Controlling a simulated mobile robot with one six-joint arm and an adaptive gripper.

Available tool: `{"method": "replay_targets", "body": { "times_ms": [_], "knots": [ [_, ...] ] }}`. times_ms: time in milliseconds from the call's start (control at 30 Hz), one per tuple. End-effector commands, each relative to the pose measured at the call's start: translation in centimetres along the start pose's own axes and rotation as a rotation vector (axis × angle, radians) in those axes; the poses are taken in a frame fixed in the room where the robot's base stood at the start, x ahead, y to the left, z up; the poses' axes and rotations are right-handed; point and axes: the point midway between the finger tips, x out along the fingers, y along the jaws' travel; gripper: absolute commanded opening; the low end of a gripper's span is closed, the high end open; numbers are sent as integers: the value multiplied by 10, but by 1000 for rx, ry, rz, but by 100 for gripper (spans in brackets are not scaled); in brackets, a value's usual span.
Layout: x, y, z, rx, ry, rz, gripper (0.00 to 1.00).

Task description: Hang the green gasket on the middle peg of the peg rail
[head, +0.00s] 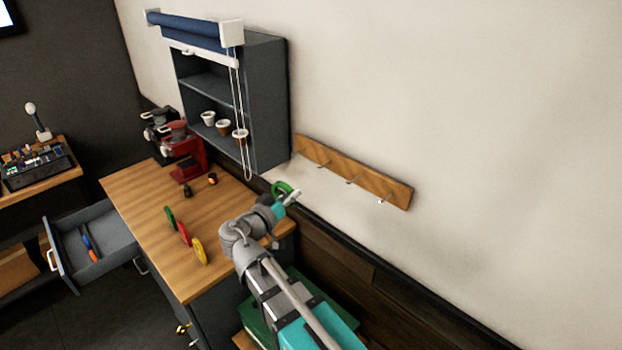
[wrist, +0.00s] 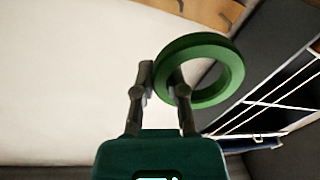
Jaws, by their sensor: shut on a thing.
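The green gasket (head: 284,184) is held up near the wall, left of the peg rail and a little below its left end. The wrist view shows the gasket (wrist: 233,72) as a thick ring with its hole open. My gripper (head: 291,197) is shut on one side of the ring; its fingers (wrist: 165,85) show in the wrist view. The wooden peg rail (head: 335,165) slants down to the right on the wall. Its middle peg (head: 351,181) is bare, and the gasket is apart from it. The gasket's edge between my fingers is partly hidden.
A dark cabinet (head: 268,100) with cups and a blue blind (head: 190,30) hangs left of the rail. Green (head: 169,217), red (head: 184,233) and yellow (head: 200,251) discs stand on the wooden counter (head: 140,205). The wall right of the rail is clear.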

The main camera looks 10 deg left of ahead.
Motion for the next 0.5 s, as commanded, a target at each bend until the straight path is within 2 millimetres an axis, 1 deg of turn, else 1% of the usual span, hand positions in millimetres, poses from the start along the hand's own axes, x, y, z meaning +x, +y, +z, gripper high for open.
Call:
{"method": "replay_targets", "body": {
  "times_ms": [267, 500],
  "knots": [
    [0, -11, 27, 0, 0, 0, 0],
    [0, -26, 61, 0, 0, 0, 0]
  ]
}}
